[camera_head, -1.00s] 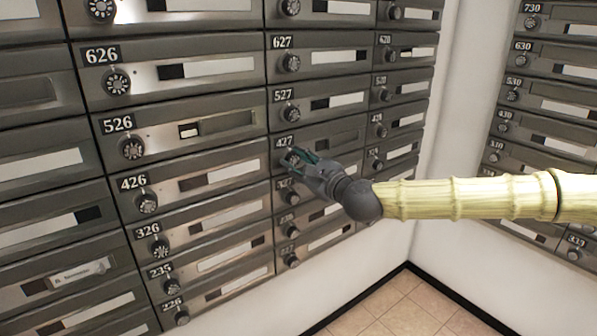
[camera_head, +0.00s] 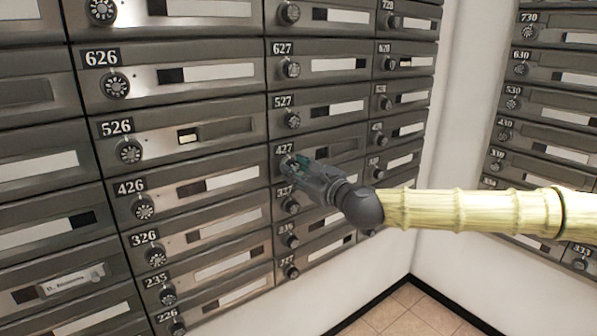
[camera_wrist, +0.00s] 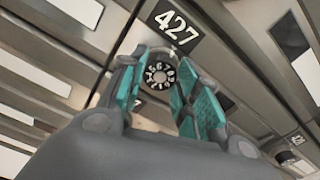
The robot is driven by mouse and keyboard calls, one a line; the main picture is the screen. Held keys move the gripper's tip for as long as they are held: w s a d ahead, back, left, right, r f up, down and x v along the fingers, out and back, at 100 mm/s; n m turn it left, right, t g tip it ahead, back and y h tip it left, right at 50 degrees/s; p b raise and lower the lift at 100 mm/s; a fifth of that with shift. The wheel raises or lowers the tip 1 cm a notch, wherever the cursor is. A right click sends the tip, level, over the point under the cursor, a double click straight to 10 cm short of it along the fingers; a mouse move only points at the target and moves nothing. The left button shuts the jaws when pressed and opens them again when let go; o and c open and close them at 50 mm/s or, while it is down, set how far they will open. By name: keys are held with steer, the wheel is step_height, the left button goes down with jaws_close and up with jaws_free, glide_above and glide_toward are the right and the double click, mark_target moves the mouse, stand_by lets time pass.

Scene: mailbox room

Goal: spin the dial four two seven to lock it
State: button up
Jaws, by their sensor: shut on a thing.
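Mailbox 427 (camera_head: 331,150) is in the middle column of the wall, below 527 and above 327. Its number plate (camera_wrist: 175,26) shows large and tilted in the wrist view. Its round black dial (camera_wrist: 157,76) with white characters sits between the teal pads of my gripper (camera_wrist: 158,90). My gripper is shut on the dial. In the head view my gripper (camera_head: 290,167) reaches the dial from the right and hides most of it. Which character lines up with the mark cannot be told.
Neighbouring dials stick out close by, at 527 (camera_head: 293,119) above and 327 (camera_head: 291,205) below. More mailboxes (camera_head: 550,90) stand on the right wall, past a white corner (camera_head: 459,110). The tiled floor (camera_head: 400,305) is clear.

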steer(key=o, duration=1.1)
steer(key=shift+c, duration=0.2)
steer(key=v, duration=1.2)
